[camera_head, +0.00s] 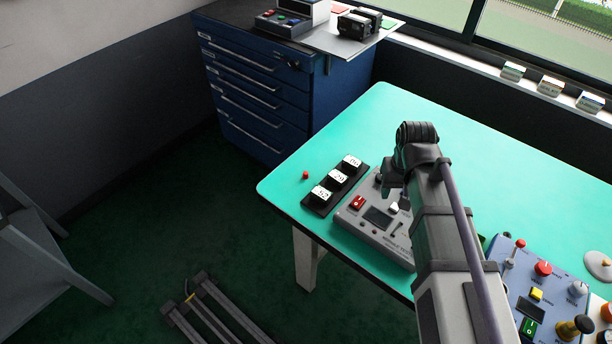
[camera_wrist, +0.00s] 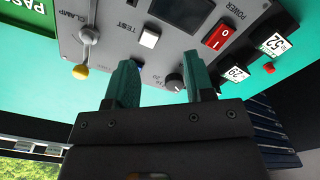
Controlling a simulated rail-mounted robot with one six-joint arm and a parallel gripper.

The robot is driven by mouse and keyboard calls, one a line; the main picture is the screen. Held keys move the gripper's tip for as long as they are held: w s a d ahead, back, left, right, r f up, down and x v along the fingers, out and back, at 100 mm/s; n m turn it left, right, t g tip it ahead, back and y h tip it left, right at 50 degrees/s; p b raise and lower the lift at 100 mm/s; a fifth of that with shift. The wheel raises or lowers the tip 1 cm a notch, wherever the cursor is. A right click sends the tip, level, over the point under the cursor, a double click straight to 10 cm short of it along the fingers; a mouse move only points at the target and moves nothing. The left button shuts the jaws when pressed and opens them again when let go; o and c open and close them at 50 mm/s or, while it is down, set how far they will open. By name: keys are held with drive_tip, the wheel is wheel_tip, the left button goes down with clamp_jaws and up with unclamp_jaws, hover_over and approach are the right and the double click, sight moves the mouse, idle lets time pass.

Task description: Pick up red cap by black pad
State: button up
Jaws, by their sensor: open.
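The small red cap (camera_head: 305,175) sits on the turquoise table, just left of the black pad (camera_head: 317,211) and apart from it. In the wrist view the red cap (camera_wrist: 269,67) is at the right, beside the numbered blocks. The black pad carries a row of white-faced numbered blocks (camera_head: 337,177). My gripper (camera_wrist: 160,72) is open and empty, its two green-grey fingers over the grey tester box. In the head view my arm hides most of the gripper, which is to the right of the cap and pad.
The grey tester box (camera_head: 352,222) with a red switch, screen and knobs stands right of the pad. A blue control panel (camera_head: 555,290) with knobs is at the lower right. A blue drawer cabinet (camera_head: 255,90) stands behind the table. The table's far half is clear.

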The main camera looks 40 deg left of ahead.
drive_tip(key=s+a+n, duration=0.2)
drive_tip(key=a+n, duration=0.2)
drive_tip(key=a, duration=1.8)
hover_over(306, 173)
drive_tip(key=f, duration=0.1)
drive_tip(key=shift+n, duration=0.4)
wheel_tip(306, 173, down, 11)
drive_tip(key=b, duration=1.1)
drive_tip(key=shift+a+r, duration=0.15)
drive_tip(key=shift+r, duration=0.3)
clamp_jaws()
